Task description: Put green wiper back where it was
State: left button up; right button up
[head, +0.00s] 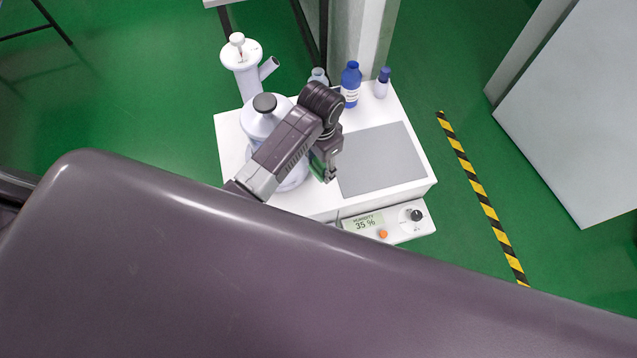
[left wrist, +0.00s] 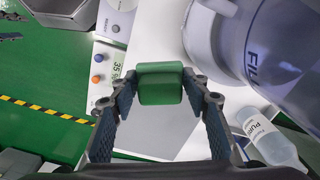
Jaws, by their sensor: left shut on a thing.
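The green wiper (left wrist: 160,84) is a small green block in the left wrist view. My left gripper (left wrist: 163,88) is shut on it, with one finger at each side. In the head view my left gripper (head: 326,172) is over the white table, between the white vessel and the grey pad (head: 378,160). Only a bit of green shows there beside the fingers. The wiper appears to be above the table surface; its exact height is hard to tell. My right gripper is not in view.
The white vessel (head: 258,128) with a dark knob stands left of my gripper. Blue-capped bottles (head: 351,90) stand along the table's back edge. A humidity display box (head: 398,222) is at the front. The grey pad is clear. Yellow-black tape (head: 480,195) marks the floor right.

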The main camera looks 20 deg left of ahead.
pick_arm(q)
jog(key=b, duration=0.1)
send_over(320, 190)
notch_tip(320, 190, down, 8)
jog(key=shift+r, duration=0.2)
jog(key=shift+f+b, duration=0.45)
jog(key=shift+f, duration=1.75)
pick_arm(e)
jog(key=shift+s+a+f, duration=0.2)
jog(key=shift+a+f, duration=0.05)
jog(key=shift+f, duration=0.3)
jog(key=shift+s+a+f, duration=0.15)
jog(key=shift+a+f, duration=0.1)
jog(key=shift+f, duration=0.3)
pick_arm(q)
jog(key=o, duration=0.6)
jog(key=shift+f, duration=0.15)
jog(key=shift+o, duration=0.7)
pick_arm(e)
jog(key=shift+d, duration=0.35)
